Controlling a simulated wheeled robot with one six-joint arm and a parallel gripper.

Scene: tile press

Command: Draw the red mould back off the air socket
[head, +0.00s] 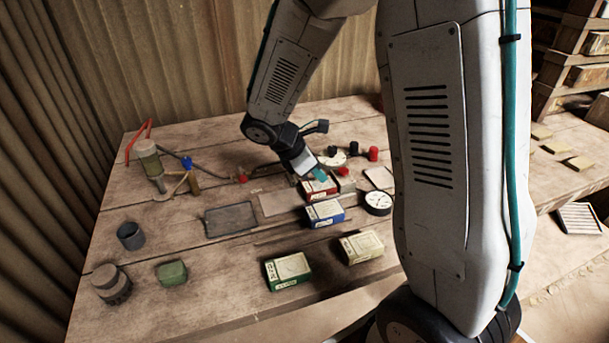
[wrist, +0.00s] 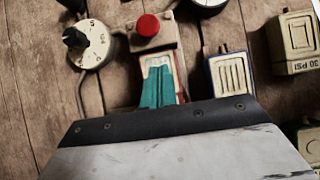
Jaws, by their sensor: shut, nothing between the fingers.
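The red mould (head: 318,188) lies on the table, with red sides and a pale top. It also shows in the wrist view (wrist: 159,63), partly covered by my teal fingers. My gripper (head: 319,173) is shut and empty, with its fingertips (wrist: 158,88) over the mould's top. I cannot tell whether they touch it. A block with a red button (wrist: 148,27), seemingly the air socket's, stands at the mould's far end. Mould and block look end to end; the joint itself is too small to make out.
A white dial with a black knob (wrist: 88,45) stands left of the block in the wrist view. The blue mould (head: 325,214) lies close beside the red one. A pressure gauge (head: 378,203), a cream mould (head: 361,247) and a green mould (head: 288,271) are nearby.

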